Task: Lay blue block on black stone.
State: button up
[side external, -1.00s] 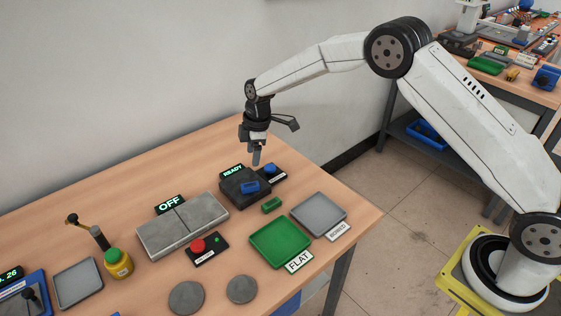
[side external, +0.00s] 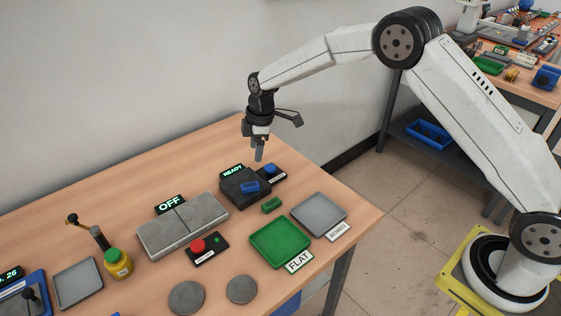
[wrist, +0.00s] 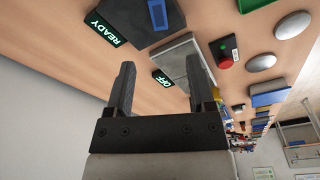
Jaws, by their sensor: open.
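The blue block (side external: 249,187) lies on top of the black stone (side external: 232,190), beside the lit READY sign. In the wrist view the blue block (wrist: 157,14) shows at the top edge, on the dark stone (wrist: 128,18). My gripper (side external: 259,155) is above and behind the stone in the side view, apart from it. In the wrist view my gripper (wrist: 158,90) has its two fingers spread with nothing between them.
A green block (side external: 272,205) lies in front of the stone. A green FLAT tray (side external: 281,243) and a grey BOWED tray (side external: 318,214) are at the right. A grey two-part plate (side external: 183,226) with an OFF sign and a red button (side external: 198,245) stand to the left.

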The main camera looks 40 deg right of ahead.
jog(key=s+d+r+m, duration=0.1)
jog(key=s+m, duration=0.3)
jog(key=s, duration=0.5)
jog(key=s+d+r+m+t+h, duration=0.1)
jog(key=s+d+m, duration=0.3)
jog(key=s, duration=0.6)
jog(key=s+d+r+m, duration=0.2)
jog(key=s+m, duration=0.3)
jog(key=s, duration=0.5)
jog(key=shift+s+d+r+t, duration=0.15)
jog(key=shift+d+r+t, duration=0.25)
jog(key=shift+d, duration=0.15)
jog(key=shift+c, duration=0.2)
